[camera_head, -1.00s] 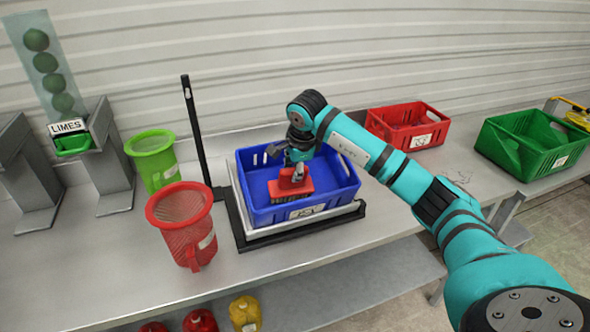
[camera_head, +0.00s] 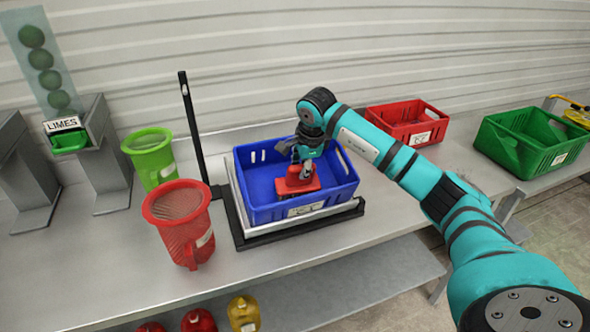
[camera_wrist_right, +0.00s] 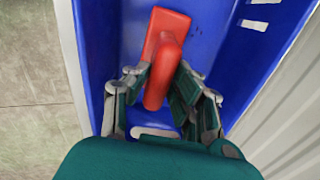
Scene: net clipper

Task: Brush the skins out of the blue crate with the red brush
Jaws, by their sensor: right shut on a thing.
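The blue crate (camera_head: 262,208) stands on a scale with a black frame on the metal bench. The red brush (camera_head: 297,184) is inside the crate, toward its right front part. My right gripper (camera_head: 304,168) reaches down into the crate and is shut on the brush's handle. In the right wrist view, the gripper (camera_wrist_right: 160,88) has its fingers on both sides of the red brush (camera_wrist_right: 166,32), over the blue crate floor (camera_wrist_right: 205,35). A few tiny dark specks show on the floor beside the brush; I cannot tell if they are skins. My left gripper is not in view.
A red basket (camera_head: 181,228) and a green basket (camera_head: 150,158) stand left of the scale (camera_head: 241,225). The scale's black post (camera_head: 191,125) rises behind. A red crate (camera_head: 408,122) and a green crate (camera_head: 533,142) sit to the right. Bare bench lies in front.

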